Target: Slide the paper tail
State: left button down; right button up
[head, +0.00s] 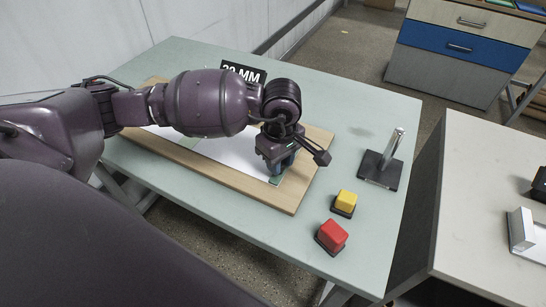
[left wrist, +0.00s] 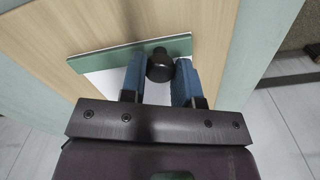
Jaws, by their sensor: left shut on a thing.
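The white paper (head: 228,154) lies on a wooden board (head: 200,167) on the pale green table. A green strip (head: 275,181) with a black knob (left wrist: 160,68) lies across the paper's end near the board's right end. The green strip (left wrist: 95,59) also shows in the left wrist view, with white paper beside it. My left gripper (head: 281,164) points down there, its blue fingers (left wrist: 160,80) shut on the black knob. My left arm hides much of the paper and board in the head view. My right gripper is not in view.
A yellow button (head: 346,198) and a red button (head: 332,234) sit on the table's near right. A metal post on a dark base (head: 379,170) stands at the right edge. A black "20 MM" sign (head: 243,72) is behind my arm. A white table (head: 480,215) stands to the right.

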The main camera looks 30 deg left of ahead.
pick_arm(q)
jog(key=shift+d, duration=1.2)
jog(key=shift+a, duration=0.1)
jog(key=c, duration=0.9)
grip_release()
jog(key=shift+o, duration=0.2)
notch_tip(320, 180, up, 11)
jog(key=shift+p, duration=0.4)
jog(key=shift+f, duration=0.15)
